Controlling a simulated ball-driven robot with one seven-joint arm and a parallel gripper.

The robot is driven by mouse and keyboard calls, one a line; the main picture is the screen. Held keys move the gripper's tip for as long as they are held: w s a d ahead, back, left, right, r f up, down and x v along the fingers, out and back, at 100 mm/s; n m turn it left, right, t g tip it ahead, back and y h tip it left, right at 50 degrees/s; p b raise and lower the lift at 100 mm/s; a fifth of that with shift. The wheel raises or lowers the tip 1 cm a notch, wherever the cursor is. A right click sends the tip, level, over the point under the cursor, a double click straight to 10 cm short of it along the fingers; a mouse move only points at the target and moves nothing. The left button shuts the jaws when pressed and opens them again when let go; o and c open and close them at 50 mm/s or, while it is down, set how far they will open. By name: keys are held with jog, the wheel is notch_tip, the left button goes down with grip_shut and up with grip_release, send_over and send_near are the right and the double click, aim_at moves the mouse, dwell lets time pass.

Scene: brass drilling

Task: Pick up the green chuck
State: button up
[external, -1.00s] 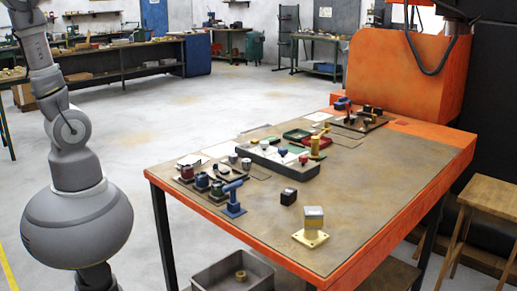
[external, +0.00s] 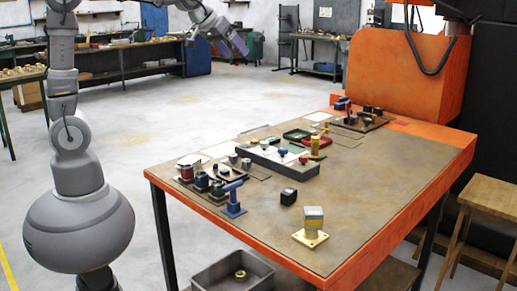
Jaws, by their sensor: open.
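Several small chucks stand in a group at the left end of the orange-edged workbench (external: 385,195). One of them, dark with a greenish body, looks like the green chuck (external: 201,182); it is small, so its colour is hard to be sure of. A reddish one (external: 187,173) stands to its left and another dark one (external: 217,188) to its right. My gripper (external: 238,46) is open and empty, high in the air at the top of the picture, well above the bench and apart from everything on it.
A blue tool (external: 233,198) stands in front of the chucks. A dark block (external: 288,196) and a block on a yellow flanged base (external: 312,224) are to the right. A grey tray (external: 265,158) and a green tray (external: 296,135) lie farther back.

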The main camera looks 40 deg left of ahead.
jog(key=s+d+f+g, duration=0.3)
jog(key=d+f, duration=0.2)
jog(key=f, duration=0.7)
jog(key=g+y, duration=0.2)
jog(key=g, duration=0.3)
send_over(218, 187)
jog(key=w+a, duration=0.2)
notch_tip(218, 187, down, 18)
jog(key=shift+w+d+f, duration=0.1)
jog(key=shift+d, duration=0.05)
jog(key=f+b, duration=0.1)
jog(key=f, duration=0.1)
jog(key=f+b, duration=0.2)
jog(key=f, duration=0.1)
jog(key=s+f+b, duration=0.1)
jog(key=f, duration=0.2)
jog(key=shift+d+f+b, duration=0.1)
jog(key=shift+b, duration=0.2)
jog(key=shift+c, duration=0.5)
grip_shut()
